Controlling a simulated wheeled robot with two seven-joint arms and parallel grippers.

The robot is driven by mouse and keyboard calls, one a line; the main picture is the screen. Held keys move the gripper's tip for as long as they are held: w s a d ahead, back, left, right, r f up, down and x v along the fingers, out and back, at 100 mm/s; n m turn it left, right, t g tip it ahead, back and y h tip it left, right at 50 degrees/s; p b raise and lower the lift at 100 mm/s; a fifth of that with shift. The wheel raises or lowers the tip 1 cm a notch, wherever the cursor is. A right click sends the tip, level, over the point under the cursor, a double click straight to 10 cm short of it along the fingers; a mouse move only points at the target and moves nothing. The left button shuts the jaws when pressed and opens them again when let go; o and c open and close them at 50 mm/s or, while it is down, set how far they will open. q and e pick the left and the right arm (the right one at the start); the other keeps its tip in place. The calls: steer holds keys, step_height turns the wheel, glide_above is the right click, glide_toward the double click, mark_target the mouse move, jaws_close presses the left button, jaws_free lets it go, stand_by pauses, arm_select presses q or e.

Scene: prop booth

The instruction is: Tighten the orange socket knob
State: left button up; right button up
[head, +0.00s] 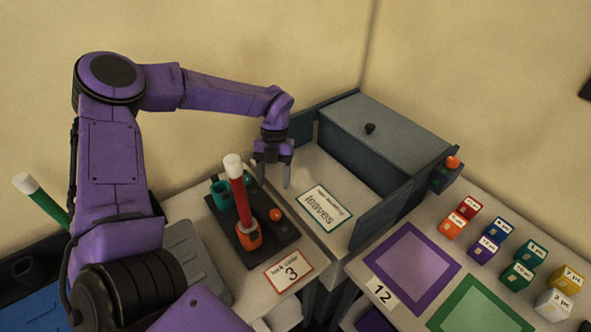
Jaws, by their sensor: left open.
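The orange socket (247,240) sits at the front of a dark base board (268,246). A red rod with a white top (240,190) stands nearly upright in it. The round orange knob (276,214) is on the board just right of this socket. A teal socket (219,194) and a small teal knob (247,179) are farther back on the same board. My left gripper (273,178) is open and points down, behind and above the orange knob, apart from it. Its jaws look empty. My right gripper is out of view.
A grey box (385,135) with open door panels stands right of the board, with a "leaves" card (327,208) before it. A card marked 3 (288,272) lies in front. Purple (411,267) and green (475,312) mats and several small labelled blocks are at right.

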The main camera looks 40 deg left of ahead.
mark_target(275, 213)
arm_select(q)
steer(key=p+x, duration=0.1)
steer(key=x, duration=0.2)
steer(key=p+x, duration=0.1)
steer(key=x, duration=0.2)
steer(key=w+p+x, duration=0.1)
steer(key=x, duration=0.3)
steer(key=shift+a+f, duration=0.15)
steer(key=shift+f, duration=0.2)
steer(key=shift+w+f, duration=0.25)
steer(key=shift+f, duration=0.15)
steer(key=shift+s+a, duration=0.1)
steer(key=shift+s, duration=0.05)
steer(key=shift+c, duration=0.9)
steer(key=shift+r, duration=0.1)
steer(key=c, duration=0.8)
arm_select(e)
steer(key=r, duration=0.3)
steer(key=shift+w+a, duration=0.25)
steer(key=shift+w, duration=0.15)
